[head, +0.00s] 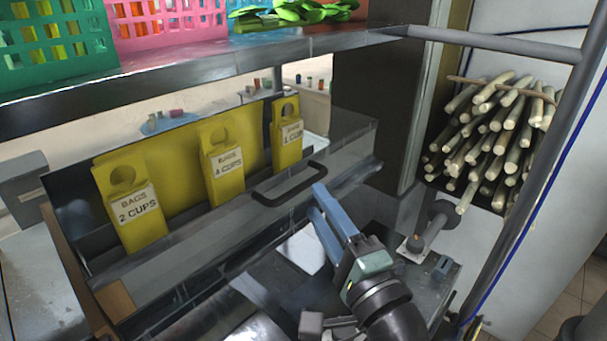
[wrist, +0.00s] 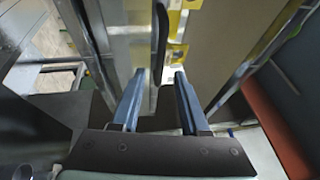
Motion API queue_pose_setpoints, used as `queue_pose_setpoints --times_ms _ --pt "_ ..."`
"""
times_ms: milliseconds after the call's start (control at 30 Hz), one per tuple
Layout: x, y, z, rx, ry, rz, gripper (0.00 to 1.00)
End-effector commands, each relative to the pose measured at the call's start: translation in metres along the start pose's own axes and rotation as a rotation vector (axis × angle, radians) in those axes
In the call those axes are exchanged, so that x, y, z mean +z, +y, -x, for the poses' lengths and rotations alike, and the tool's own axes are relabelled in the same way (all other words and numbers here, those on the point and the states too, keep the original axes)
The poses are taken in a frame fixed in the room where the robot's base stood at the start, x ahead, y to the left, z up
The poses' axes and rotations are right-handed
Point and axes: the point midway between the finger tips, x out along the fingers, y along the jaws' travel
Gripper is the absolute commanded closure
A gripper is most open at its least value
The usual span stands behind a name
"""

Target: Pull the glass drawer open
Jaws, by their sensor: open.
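The drawer (head: 220,235) is a long grey front below the yellow bag holders in the head view. A black bar handle (head: 287,196) stands out from it towards its right part. My gripper (head: 316,200) is open, with its blue fingertips close to the right end of the handle. In the wrist view the dark handle (wrist: 160,45) lies between and just beyond the fingertips of my gripper (wrist: 160,75). I cannot tell whether either finger touches it. Nothing is held.
Yellow bag holders (head: 136,212) stand behind the drawer front. A metal shelf (head: 200,80) with coloured baskets (head: 165,20) runs above. Sugarcane stalks (head: 495,135) are stacked at the right, behind a grey post (head: 535,170). A grey machine top (head: 430,280) lies below right.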

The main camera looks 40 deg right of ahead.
Motion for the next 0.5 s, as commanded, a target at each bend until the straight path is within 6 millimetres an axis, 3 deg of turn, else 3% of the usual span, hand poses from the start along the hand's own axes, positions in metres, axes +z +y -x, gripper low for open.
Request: queue_pose_setpoints --times_ms 200,500 --pt "0.001 -0.002 -0.04 -0.001 -0.001 0.002 0.55" --pt "0.001 0.0 -0.058 0.0 0.0 0.003 0.55"
